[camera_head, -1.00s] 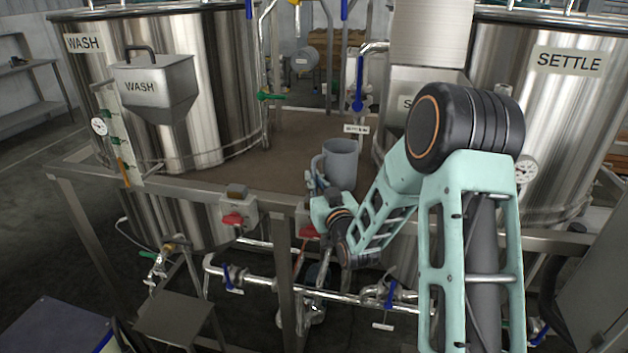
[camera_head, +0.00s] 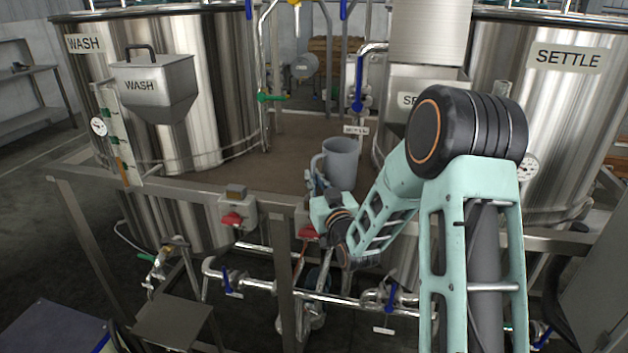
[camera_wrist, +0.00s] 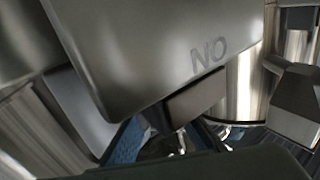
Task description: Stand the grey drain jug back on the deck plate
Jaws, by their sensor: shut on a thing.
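The grey drain jug (camera_head: 342,164) is upright over the front part of the brown deck plate (camera_head: 290,135), between the two tanks. Its handle is on its left side. My gripper (camera_head: 315,175) is at the handle, low on the jug's left, and is shut on it; the fingers are small and partly hidden. I cannot tell whether the jug's base touches the plate, as my arm covers its lower edge.
The WASH tank (camera_head: 215,90) stands left and the SETTLE tank (camera_head: 560,110) right. Pipes with a blue-handled valve (camera_head: 358,98) rise behind the jug. The plate left of the jug is clear.

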